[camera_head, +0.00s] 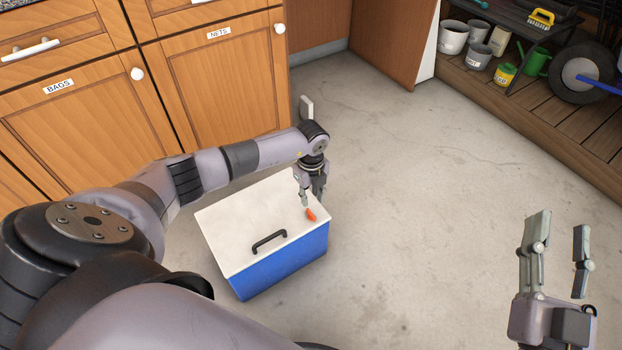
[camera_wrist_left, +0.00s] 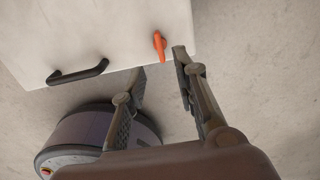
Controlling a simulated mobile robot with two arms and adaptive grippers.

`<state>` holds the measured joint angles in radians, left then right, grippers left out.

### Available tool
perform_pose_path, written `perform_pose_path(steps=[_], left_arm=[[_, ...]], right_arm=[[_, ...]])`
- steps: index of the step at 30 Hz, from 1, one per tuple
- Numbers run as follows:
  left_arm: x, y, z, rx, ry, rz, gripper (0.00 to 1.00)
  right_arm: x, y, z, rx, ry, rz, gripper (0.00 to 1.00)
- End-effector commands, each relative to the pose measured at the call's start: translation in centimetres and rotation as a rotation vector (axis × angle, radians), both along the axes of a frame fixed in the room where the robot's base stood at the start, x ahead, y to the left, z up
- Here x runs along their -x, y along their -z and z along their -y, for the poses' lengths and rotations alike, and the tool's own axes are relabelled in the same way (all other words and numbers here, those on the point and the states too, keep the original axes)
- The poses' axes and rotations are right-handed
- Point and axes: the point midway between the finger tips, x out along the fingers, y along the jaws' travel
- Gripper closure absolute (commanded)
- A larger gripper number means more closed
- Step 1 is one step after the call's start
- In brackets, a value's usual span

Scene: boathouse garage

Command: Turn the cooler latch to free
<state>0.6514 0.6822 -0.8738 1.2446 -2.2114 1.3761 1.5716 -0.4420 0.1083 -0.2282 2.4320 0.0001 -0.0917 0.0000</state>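A blue cooler (camera_head: 285,268) with a white lid (camera_head: 240,225) stands on the floor in front of the cabinets. A black handle (camera_head: 269,240) is on the lid, and the orange latch (camera_head: 311,215) sits near the lid's right edge. In the left wrist view the latch (camera_wrist_left: 159,46) lies just beyond my fingertips, and the handle (camera_wrist_left: 78,72) is to its left. My left gripper (camera_head: 312,197) is over the lid's right side, close to the latch. In the left wrist view its fingers (camera_wrist_left: 160,62) are apart with nothing between them. My right gripper (camera_head: 560,232) is open and empty at the lower right.
Wooden cabinets labelled BAGS (camera_head: 59,86) and NETS (camera_head: 219,32) stand behind the cooler. A wooden deck (camera_head: 560,110) at the upper right holds pots, a green watering can (camera_head: 536,61) and a wheel (camera_head: 583,75). The concrete floor right of the cooler is clear.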

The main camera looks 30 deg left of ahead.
Motion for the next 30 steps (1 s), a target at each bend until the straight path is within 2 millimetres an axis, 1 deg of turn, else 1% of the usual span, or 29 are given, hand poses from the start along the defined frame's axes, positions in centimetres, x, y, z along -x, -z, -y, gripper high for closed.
perform_pose_path(steps=[1, 3, 6, 9, 26, 29, 30], left_arm=[[0.0, -1.0, -0.1, -0.001, 0.001, 0.003, 0.72], [-0.1, -2.1, -0.1, -0.001, 0.001, 0.004, 0.72], [0.0, -3.2, -0.1, -0.001, 0.0, 0.002, 0.72], [0.0, -3.7, 0.0, -0.001, -0.001, 0.0, 0.72], [0.0, -3.8, 0.1, 0.001, 0.0, 0.001, 0.72], [0.2, -3.6, 1.5, 0.04, 0.025, 0.004, 0.72], [0.5, -3.4, 2.8, 0.078, 0.046, 0.007, 0.72]], right_arm=[[0.0, 0.0, 0.0, 0.0, 0.0, 0.0, 0.6], [0.0, 0.0, 0.0, 0.0, 0.0, 0.0, 0.6], [0.0, 0.0, 0.0, 0.0, 0.0, 0.0, 0.6], [0.0, 0.0, 0.0, 0.0, 0.0, 0.0, 0.6], [0.0, 0.0, 0.0, 0.0, 0.001, 0.0, 0.6], [0.0, 0.0, 0.0, 0.0, 0.0, 0.0, 0.6], [0.0, 0.0, 0.0, 0.0, 0.0, 0.0, 0.6]])
